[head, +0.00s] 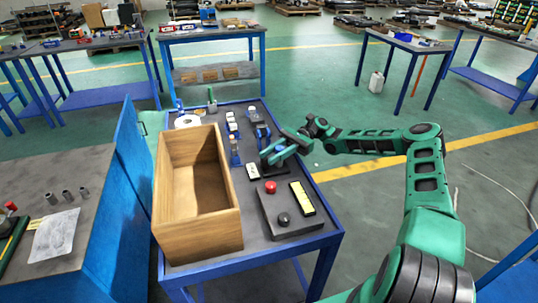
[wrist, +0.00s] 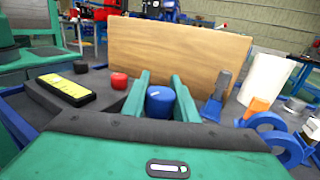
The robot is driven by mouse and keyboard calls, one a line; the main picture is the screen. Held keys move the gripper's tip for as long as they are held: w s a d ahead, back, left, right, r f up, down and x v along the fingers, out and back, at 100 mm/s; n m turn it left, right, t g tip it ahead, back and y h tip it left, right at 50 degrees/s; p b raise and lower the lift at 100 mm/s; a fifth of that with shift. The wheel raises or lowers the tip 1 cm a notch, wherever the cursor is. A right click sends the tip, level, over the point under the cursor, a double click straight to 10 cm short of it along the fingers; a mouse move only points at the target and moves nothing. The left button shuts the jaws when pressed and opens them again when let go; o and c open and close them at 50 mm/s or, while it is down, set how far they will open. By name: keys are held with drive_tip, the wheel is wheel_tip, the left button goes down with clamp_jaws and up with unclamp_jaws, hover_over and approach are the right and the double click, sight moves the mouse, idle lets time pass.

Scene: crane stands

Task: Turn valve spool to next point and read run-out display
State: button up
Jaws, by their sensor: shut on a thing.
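My gripper (head: 270,158) is shut at the middle of the blue bench in the head view. In the wrist view its two green fingers (wrist: 162,98) stand on either side of a blue round-topped piece (wrist: 160,102). I cannot tell whether this piece is the valve spool or a part of its holder; its lower part is hidden. A dark box (head: 275,205) with a yellow display panel (head: 302,198) lies at the near right of the bench. The panel also shows at the left of the wrist view (wrist: 66,89); its reading is too small to make out.
A tall open wooden box (head: 226,215) stands left of my gripper. The dark box carries a red button (head: 270,187) and a black knob (head: 284,219). A blue clamp-like piece (wrist: 270,135) and a white cylinder (wrist: 264,80) stand to the right in the wrist view.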

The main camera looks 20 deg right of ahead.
drive_tip(key=shift+s+d+n+g+h, duration=0.1)
drive_tip(key=shift+s+n+g+h, duration=0.05)
drive_tip(key=shift+n+g+h, duration=0.5)
drive_tip(key=shift+s+d+n+g+h, duration=0.15)
drive_tip(key=shift+n+g+h, duration=0.2)
drive_tip(key=shift+n+g, duration=0.35)
drive_tip(key=shift+s+d+n+g+h, duration=0.1)
drive_tip(key=shift+n+g+h, duration=0.4)
drive_tip(key=shift+g, duration=0.65)
drive_tip(key=o, duration=1.1)
drive_tip(key=shift+c, duration=0.2)
